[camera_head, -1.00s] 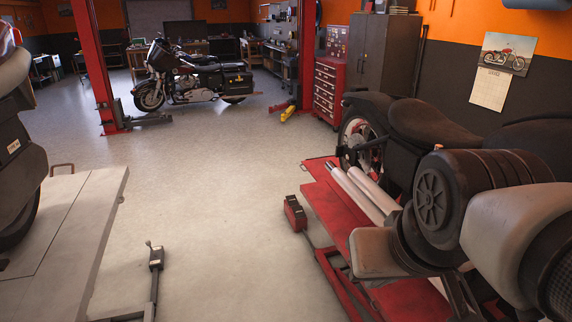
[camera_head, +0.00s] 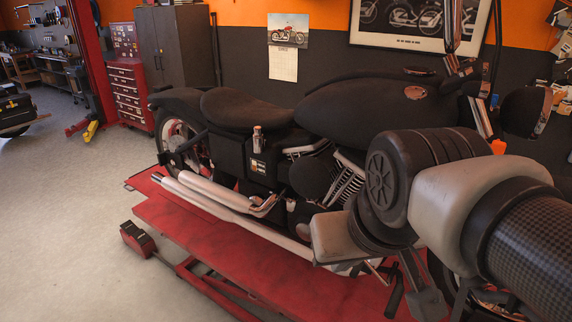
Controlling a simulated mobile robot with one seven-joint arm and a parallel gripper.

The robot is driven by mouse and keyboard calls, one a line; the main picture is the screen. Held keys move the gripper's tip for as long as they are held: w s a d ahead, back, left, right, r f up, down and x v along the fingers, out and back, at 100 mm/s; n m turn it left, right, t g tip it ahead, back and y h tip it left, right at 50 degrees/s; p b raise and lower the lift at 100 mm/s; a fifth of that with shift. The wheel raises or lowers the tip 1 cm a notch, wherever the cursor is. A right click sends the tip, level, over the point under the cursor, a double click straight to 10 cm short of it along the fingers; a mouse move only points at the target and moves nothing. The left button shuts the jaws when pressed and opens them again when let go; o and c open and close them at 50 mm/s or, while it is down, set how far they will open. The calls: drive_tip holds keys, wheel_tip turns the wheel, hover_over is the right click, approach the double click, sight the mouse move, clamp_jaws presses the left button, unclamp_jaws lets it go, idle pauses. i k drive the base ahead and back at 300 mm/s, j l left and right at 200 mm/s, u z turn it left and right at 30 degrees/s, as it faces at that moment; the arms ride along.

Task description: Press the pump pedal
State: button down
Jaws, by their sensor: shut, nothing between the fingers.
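A small red box with a dark top (camera_head: 137,239), apparently the pump pedal unit, sits on the floor left of the red motorcycle lift (camera_head: 185,222). A thin dark line runs from it towards the lift's base. My gripper (camera_head: 428,300) shows only in part, low at the right, below my arm's thick black and pale joints. It is shut and holds nothing. It is in front of the lift and motorcycle in the picture, well right of the red box and apart from it.
A black motorcycle (camera_head: 245,115) stands on the red lift. Grey floor (camera_head: 60,190) is free to the left. A red tool chest (camera_head: 130,95), a dark cabinet (camera_head: 175,45) and a red post (camera_head: 92,70) stand at the back.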

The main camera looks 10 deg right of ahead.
sight(141, 236)
drive_tip(key=i+j+u, duration=0.4)
drive_tip(key=j, duration=0.15)
drive_tip(key=i+j+u, duration=0.65)
drive_tip(key=i+u, duration=0.15)
drive_tip(key=i, duration=0.25)
drive_tip(key=i+j+u, duration=0.1)
drive_tip(key=i+u, duration=0.35)
drive_tip(key=i, duration=0.85)
drive_tip(key=i+z, duration=0.1)
drive_tip(key=i, duration=0.75)
drive_tip(key=i+j+z, duration=0.1)
drive_tip(key=i+z, duration=0.25)
drive_tip(key=i+j+z, duration=0.2)
drive_tip(key=i+z, duration=0.15)
drive_tip(key=i+j+z, duration=0.6)
drive_tip(key=z, duration=0.2)
drive_tip(key=i+j+z, duration=0.15)
drive_tip(key=j+z, duration=0.2)
drive_tip(key=i+j+z, duration=0.15)
drive_tip(key=j+z, duration=0.6)
drive_tip(key=i+j+z, duration=0.1)
drive_tip(key=j+z, duration=0.3)
